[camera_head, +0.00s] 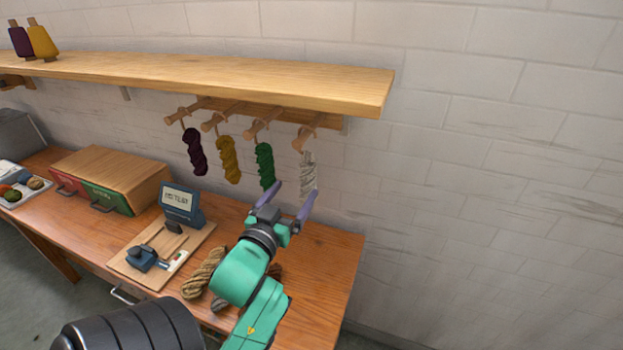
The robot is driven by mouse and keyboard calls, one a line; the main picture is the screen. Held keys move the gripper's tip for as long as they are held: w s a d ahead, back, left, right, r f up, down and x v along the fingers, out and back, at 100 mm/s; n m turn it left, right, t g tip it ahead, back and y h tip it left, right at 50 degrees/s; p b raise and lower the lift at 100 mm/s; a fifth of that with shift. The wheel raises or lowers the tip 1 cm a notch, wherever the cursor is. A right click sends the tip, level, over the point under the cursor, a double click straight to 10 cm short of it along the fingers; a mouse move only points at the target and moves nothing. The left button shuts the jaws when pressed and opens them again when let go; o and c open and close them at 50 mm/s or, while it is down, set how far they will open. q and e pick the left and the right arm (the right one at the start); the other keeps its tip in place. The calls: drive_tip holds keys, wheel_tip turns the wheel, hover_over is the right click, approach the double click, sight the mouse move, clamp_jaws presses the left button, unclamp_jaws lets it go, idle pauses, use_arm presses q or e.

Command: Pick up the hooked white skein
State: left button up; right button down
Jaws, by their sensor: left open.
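The white skein (309,172) hangs from the rightmost wooden peg (309,132) under the shelf. My left gripper (291,197) is open, just below and in front of it. Its two fingers point up toward the skein, one to the lower left and one near its bottom end. I cannot tell whether a finger touches the skein. Nothing shows between the fingertips except the wall. My right gripper is not in view.
Green (265,166), yellow (228,160) and dark purple (194,152) skeins hang on pegs to the left. The wooden shelf (200,78) overhangs them. Brown skeins (204,273), a board (135,262) and a small display (181,203) occupy the table. The wall at right is bare.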

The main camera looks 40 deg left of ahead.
sight(303, 177)
use_arm(q)
drive_tip(key=w, duration=0.1)
drive_tip(key=w+a+p, duration=0.1)
drive_tip(key=w+r, duration=0.1)
drive_tip(key=shift+w+a+p, duration=0.15)
drive_tip(key=shift+w+p, duration=0.05)
drive_tip(key=shift+p, duration=0.15)
drive_tip(key=w, duration=0.2)
drive_tip(key=w+a+f, duration=0.1)
drive_tip(key=shift+w+a+p, duration=0.1)
drive_tip(key=shift+w+p, duration=0.05)
drive_tip(key=shift+p, duration=0.2)
drive_tip(key=p+x, duration=0.1)
drive_tip(key=x, duration=0.1)
drive_tip(key=p+x, duration=0.1)
drive_tip(key=x, duration=0.1)
drive_tip(key=shift+r, duration=0.2)
drive_tip(key=shift+w+f, duration=0.3)
drive_tip(key=shift+w, duration=0.05)
drive_tip(key=shift+s, duration=0.1)
drive_tip(key=c, duration=1.4)
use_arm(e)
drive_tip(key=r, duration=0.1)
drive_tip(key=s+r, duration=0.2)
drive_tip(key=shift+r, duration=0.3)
